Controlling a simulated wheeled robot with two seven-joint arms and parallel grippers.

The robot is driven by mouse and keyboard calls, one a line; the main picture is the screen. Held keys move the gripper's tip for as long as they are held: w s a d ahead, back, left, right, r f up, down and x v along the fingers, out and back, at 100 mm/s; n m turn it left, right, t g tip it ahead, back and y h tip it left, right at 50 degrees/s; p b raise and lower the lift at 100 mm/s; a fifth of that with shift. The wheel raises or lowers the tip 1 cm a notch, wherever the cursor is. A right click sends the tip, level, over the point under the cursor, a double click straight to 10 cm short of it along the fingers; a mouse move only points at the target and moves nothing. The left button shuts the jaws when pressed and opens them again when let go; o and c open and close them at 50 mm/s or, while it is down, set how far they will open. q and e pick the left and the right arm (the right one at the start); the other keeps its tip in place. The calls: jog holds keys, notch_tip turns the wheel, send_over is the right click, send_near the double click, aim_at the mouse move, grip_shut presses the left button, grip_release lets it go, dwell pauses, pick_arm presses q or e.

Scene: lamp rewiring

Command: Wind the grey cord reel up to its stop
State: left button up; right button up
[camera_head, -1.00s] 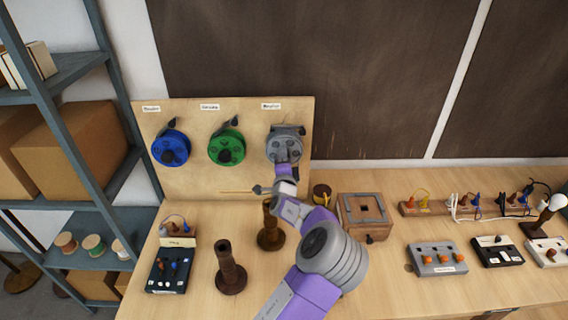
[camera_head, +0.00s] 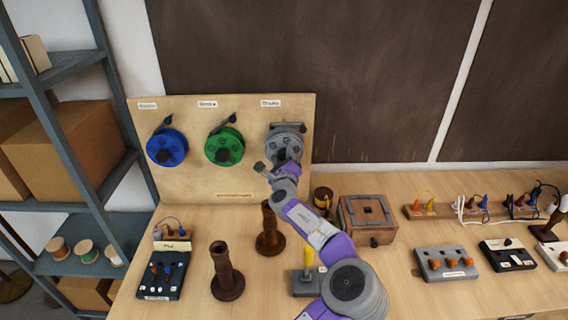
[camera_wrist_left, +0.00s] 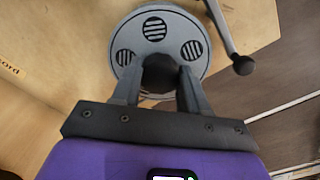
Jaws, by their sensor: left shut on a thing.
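The grey cord reel (camera_head: 287,134) is the rightmost of three reels on an upright wooden board (camera_head: 190,187). My left gripper (camera_head: 284,159) is at the lower part of its face. In the left wrist view, the gripper (camera_wrist_left: 158,88) is shut on the reel's dark knob (camera_wrist_left: 158,68). The slotted grey disc (camera_wrist_left: 159,30) shows behind the fingers. A thin grey lever with a black ball end (camera_wrist_left: 243,65) stands out beside the disc. The gripper partly hides the knob. My right gripper is out of view.
A blue reel (camera_head: 168,147) and a green reel (camera_head: 225,146) hang to the left. Brown posts (camera_head: 227,272) (camera_head: 269,235) stand below the board. A wooden box (camera_head: 366,219) and a grey switch box with a yellow lever (camera_head: 306,282) are close to my arm.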

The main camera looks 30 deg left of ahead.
pick_arm(q)
jog(key=m+b, duration=0.4)
jog(key=m, duration=0.3)
jog(key=shift+f, duration=0.1)
jog(key=shift+d+m+b, duration=0.1)
jog(key=shift+m+b, duration=7.5)
jog(key=shift+m, duration=2.1)
jog(key=o, duration=1.1)
jog(key=shift+c, duration=0.2)
